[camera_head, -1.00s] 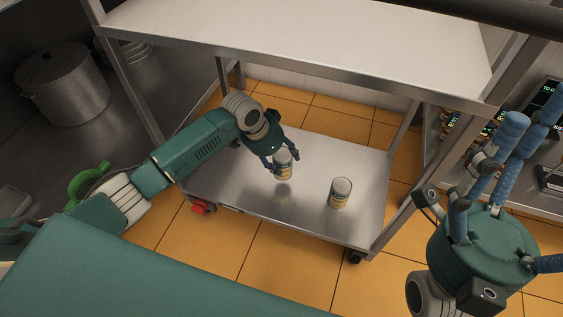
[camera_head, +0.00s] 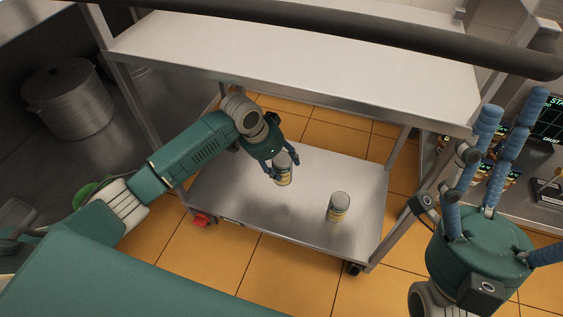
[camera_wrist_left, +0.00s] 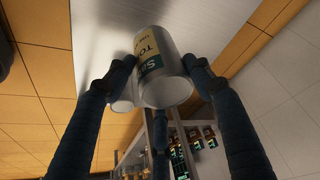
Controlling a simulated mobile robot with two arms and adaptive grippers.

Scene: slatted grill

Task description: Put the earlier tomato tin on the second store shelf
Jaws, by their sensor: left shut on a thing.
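My left gripper (camera_head: 279,165) is shut on a tin (camera_head: 283,173) with a pale, dark-lettered label, over the lower shelf (camera_head: 240,205) of a steel rack. In the left wrist view the held tin (camera_wrist_left: 163,84) sits between blue fingers, its lettering partly readable. I cannot tell if its base touches the shelf. A second, similar tin (camera_head: 338,207) stands upright on the lower shelf to the right. The upper shelf (camera_head: 290,60) is bare where it shows. My right gripper (camera_head: 500,175) is open and empty at the right, its fingers spread and pointing up.
A rack post (camera_head: 400,225) stands between the lower shelf and my right arm. A large steel pot (camera_head: 70,100) is at the left. A dark bar (camera_head: 330,30) crosses the top. A counter with screens (camera_head: 545,120) is at the right. Orange tiles surround the rack.

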